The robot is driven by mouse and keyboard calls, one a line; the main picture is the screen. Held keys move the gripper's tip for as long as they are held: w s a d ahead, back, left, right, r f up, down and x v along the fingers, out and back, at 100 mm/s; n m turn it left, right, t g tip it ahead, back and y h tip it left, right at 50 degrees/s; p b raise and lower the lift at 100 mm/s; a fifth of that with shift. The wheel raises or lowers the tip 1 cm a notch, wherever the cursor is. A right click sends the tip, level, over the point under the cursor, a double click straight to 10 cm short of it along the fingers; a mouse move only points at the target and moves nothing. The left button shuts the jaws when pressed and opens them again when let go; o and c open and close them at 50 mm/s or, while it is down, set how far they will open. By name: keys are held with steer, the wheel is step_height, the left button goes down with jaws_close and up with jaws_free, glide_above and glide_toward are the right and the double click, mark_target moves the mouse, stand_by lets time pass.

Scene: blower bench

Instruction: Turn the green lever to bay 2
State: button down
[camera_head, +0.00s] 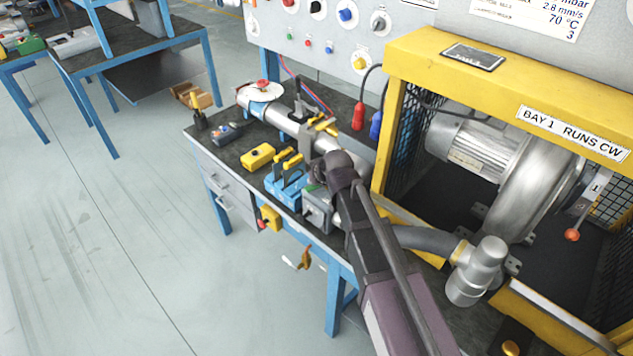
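I cannot make out a green lever in the head view. The only clear lever is one with an orange-red ball knob (572,235), hanging by a tag marked 1 at the right of the yellow blower frame (391,150). The frame carries a sign (572,133) reading "BAY 1 RUNS CW". No bay 2 sign shows. My dark arm rises from the bottom middle over the bench front.
A silver blower (500,165) sits inside the frame, with a pipe elbow (478,270) in front. The bench (236,155) holds a blue tool holder (288,188), a yellow box (258,156) and a grey pipe (275,116).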

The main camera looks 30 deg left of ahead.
steer(key=shift+w+a, duration=0.1)
steer(key=r+p, duration=0.1)
steer(key=a+r+p, duration=0.1)
steer(key=r+p, duration=0.1)
steer(key=shift+w+r, duration=0.1)
steer(key=shift+r, duration=0.2)
steer(key=shift+p+v, duration=2.4)
steer(key=shift+v, duration=0.35)
steer(key=shift+w+d, duration=0.1)
steer(key=shift+w, duration=0.05)
